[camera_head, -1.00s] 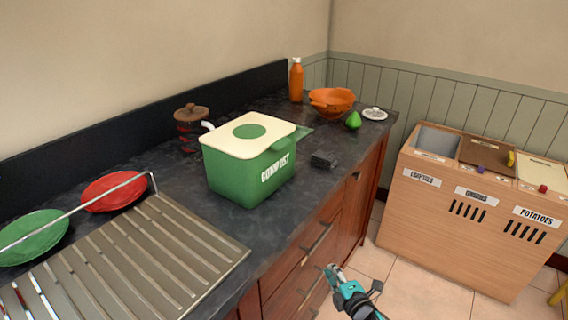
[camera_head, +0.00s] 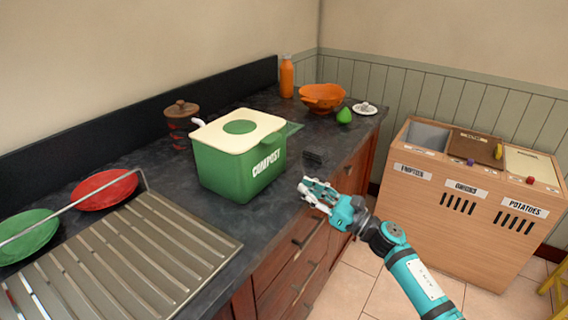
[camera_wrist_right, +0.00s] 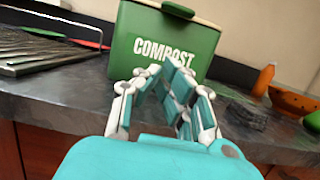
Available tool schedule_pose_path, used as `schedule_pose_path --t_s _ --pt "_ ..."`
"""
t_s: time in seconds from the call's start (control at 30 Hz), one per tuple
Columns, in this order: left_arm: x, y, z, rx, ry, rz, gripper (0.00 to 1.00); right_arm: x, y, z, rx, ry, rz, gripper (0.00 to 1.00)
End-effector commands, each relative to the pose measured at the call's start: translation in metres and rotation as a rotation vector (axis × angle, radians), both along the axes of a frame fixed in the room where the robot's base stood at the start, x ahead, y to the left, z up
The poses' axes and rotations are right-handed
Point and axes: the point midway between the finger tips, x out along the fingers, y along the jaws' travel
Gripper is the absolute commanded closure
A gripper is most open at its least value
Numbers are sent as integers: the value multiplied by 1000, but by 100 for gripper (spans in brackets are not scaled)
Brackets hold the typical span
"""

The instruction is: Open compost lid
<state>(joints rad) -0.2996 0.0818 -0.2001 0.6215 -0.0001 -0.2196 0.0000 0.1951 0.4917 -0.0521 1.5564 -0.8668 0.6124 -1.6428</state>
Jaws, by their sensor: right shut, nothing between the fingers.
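The green compost bin (camera_head: 240,168) stands on the dark counter with its cream lid (camera_head: 238,131) lying shut on top. The lid has a green disc in its middle. In the right wrist view the bin's front with the word COMPOST (camera_wrist_right: 165,45) is straight ahead, and a green tab (camera_wrist_right: 178,10) shows at the top rim. My right gripper (camera_head: 308,192) is shut and empty, at the counter's front edge, to the right of the bin and apart from it. It also shows in the right wrist view (camera_wrist_right: 165,72), fingertips towards the bin. My left gripper is not in view.
A small black object (camera_head: 313,157) lies right of the bin. A ridged metal drainer (camera_head: 150,255) is at left, with red (camera_head: 105,190) and green (camera_head: 28,235) plates. An orange bowl (camera_head: 322,97) and bottle (camera_head: 287,76) stand farther back. A wooden sorting cabinet (camera_head: 450,215) stands at right.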

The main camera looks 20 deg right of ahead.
Motion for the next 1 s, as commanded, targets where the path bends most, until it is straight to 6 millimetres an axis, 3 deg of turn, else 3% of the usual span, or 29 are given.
schedule_pose_path --t_s 0.17,0.53,0.7,1.0 --pt "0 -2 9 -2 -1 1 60 17 14 9 -7 -5 5 100" --pt "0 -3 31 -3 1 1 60 77 61 28 -3 -3 4 100" --pt "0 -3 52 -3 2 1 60 75 59 55 -6 -4 3 100" --pt "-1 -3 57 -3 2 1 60 75 59 64 -5 -1 3 100"
